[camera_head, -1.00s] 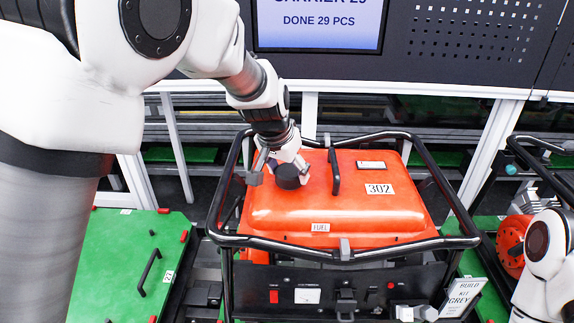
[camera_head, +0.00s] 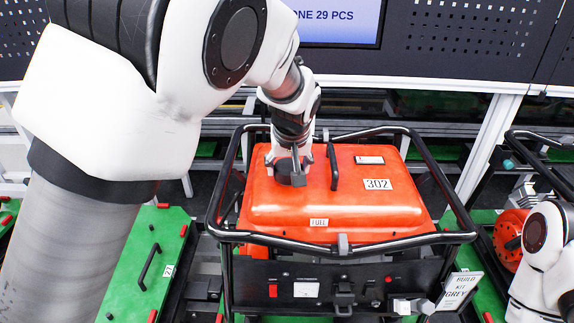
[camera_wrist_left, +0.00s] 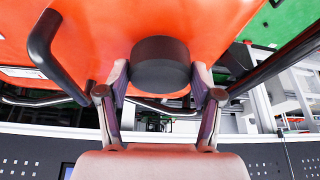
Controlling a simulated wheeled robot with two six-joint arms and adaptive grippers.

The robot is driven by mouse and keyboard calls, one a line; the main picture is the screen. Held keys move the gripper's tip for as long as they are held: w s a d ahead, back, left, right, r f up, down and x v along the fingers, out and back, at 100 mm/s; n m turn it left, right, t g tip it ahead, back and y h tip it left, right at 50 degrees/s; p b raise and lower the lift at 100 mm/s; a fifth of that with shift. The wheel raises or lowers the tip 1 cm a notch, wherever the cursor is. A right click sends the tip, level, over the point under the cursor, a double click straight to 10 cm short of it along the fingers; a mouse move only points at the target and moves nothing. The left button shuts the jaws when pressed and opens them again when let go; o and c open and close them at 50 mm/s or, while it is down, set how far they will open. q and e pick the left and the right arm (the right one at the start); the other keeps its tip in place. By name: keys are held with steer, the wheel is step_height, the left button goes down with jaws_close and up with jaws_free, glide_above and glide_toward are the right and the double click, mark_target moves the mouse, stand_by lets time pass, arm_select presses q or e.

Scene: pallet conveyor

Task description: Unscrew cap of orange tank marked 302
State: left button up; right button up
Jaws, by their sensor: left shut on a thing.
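The orange tank (camera_head: 335,205) sits inside a black tube frame, with the label 302 (camera_head: 377,184) on its top right and a FUEL label on its front. The round black cap (camera_head: 286,180) is at the tank's top left. My left gripper (camera_head: 290,166) reaches down from above and is shut on the cap. In the left wrist view the cap (camera_wrist_left: 160,64) sits between the two fingers, close against the orange surface. Whether the cap's thread is loose cannot be seen. Of my right arm only a white link shows at the lower right; its gripper cannot be made out.
The black frame (camera_head: 213,205) surrounds the tank, and a black handle (camera_head: 333,167) stands just right of the cap. A green pallet (camera_head: 150,258) lies at the left. A build kit sign (camera_head: 460,290) stands at the front right. A screen (camera_head: 330,20) is behind.

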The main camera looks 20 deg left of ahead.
arm_select(q)
steer(key=shift+s+f, duration=0.1)
steer(key=shift+f, duration=0.15)
